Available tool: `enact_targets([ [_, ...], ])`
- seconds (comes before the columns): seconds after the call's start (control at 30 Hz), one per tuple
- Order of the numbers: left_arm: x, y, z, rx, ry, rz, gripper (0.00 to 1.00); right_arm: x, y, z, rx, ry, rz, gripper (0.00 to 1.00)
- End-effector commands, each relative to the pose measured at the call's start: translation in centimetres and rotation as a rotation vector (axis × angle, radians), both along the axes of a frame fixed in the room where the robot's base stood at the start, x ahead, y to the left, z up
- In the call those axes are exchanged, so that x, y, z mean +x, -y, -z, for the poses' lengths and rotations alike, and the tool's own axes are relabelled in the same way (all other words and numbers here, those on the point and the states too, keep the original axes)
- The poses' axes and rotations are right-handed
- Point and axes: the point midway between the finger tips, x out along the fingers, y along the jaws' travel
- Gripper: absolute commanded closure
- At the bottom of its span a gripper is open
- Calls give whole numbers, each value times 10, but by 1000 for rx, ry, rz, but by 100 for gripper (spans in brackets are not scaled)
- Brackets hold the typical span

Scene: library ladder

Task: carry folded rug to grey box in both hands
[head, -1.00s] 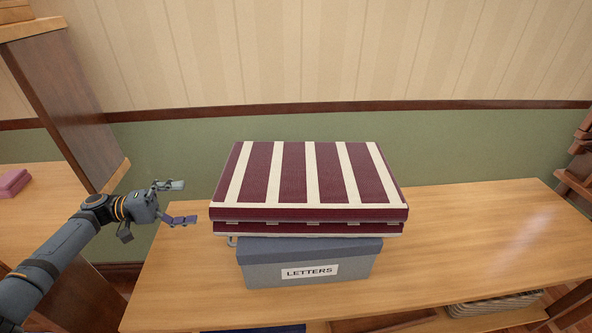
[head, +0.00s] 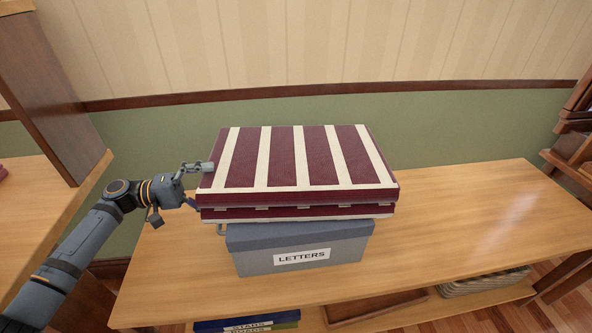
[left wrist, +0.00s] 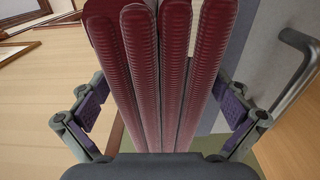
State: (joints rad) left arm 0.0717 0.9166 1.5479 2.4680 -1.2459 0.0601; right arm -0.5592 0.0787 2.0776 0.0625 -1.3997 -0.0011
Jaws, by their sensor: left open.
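The folded rug (head: 300,158), dark red with cream stripes, lies flat on top of the grey box (head: 300,250), which has a label reading LETTERS. The rug overhangs the box at the front and sides. My left gripper (head: 194,186) is at the rug's left end in the head view. In the left wrist view the rug's several rounded folds (left wrist: 158,70) fill the space between the open fingers (left wrist: 160,105), with a gap visible on each side. The grey box also shows at the right of the left wrist view. My right gripper is not in view.
The box stands on a wooden bench (head: 470,225) with clear top to its right. A tall wooden shelf side (head: 50,95) stands at the left, near my left arm. Books (head: 245,325) and a striped item (head: 485,281) sit on the lower shelf.

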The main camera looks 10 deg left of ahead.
Motion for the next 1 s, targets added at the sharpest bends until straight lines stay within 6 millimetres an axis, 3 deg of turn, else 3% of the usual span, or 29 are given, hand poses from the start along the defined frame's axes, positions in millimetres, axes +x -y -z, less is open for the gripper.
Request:
enact_targets([
  [0.27, 2, 5, 0, 1, -1, 0, 1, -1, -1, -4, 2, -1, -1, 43],
  [0.8, 2, 4, 0, 2, -1, 0, 75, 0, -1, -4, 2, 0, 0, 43],
  [1.0, 2, 5, -5, -9, 7, 2, 77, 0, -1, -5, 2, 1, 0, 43],
])
